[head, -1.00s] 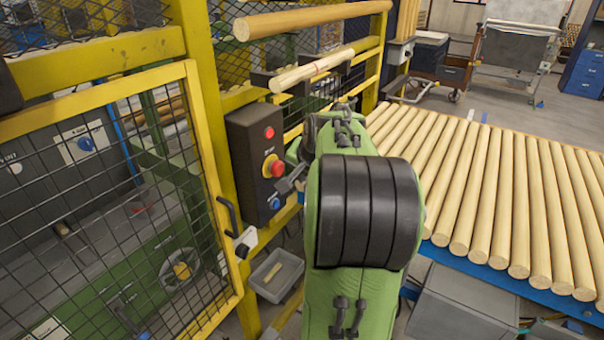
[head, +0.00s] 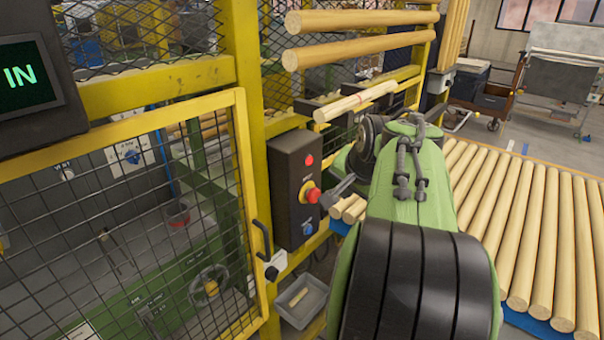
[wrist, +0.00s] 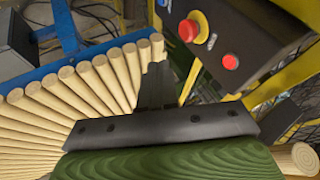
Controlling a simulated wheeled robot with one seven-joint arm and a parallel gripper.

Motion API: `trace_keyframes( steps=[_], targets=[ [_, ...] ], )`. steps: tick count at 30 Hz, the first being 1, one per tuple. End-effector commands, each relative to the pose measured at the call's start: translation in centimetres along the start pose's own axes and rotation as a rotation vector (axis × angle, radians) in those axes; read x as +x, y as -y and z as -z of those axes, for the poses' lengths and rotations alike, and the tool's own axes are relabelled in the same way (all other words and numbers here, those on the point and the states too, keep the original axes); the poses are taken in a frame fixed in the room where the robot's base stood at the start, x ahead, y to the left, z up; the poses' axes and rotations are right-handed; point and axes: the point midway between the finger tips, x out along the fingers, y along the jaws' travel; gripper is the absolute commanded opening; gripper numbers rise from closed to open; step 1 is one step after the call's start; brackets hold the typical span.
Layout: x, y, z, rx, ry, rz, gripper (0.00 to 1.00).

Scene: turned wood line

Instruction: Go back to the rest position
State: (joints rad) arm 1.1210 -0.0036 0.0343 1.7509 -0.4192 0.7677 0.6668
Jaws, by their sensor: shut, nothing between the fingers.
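My gripper (wrist: 157,75) is shut and empty in the wrist view, its dark fingers together. In the head view my gripper (head: 330,196) shows small and partly hidden behind my green arm, close to the right side of the black control box (head: 283,190). The box carries a red button, a red mushroom knob (head: 310,193) on a yellow collar and a blue button (head: 308,229). In the wrist view the box (wrist: 262,38) is at the upper right, with the fingers apart from its knob (wrist: 189,29).
A yellow-framed mesh gate (head: 245,170) stands left of the box, below a screen (head: 30,75) reading "IN". Wooden rods (head: 520,230) lie in a row at the right. More rods (head: 360,20) rest on the yellow frame. A grey bin (head: 301,303) sits below the box.

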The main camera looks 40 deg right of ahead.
Motion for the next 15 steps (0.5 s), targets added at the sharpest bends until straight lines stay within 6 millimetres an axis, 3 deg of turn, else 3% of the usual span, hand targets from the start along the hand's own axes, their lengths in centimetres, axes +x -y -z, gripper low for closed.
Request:
trace_keyframes(
  steps=[8,11,15],
  targets=[
    [-0.1,0.4,-0.6,-0.018,0.005,0.003,0.0],
    [-0.9,2.5,-4.0,-0.127,0.035,0.019,0.0],
    [-3.5,5.1,-13.6,-0.433,0.115,0.065,0.0]
  ],
)
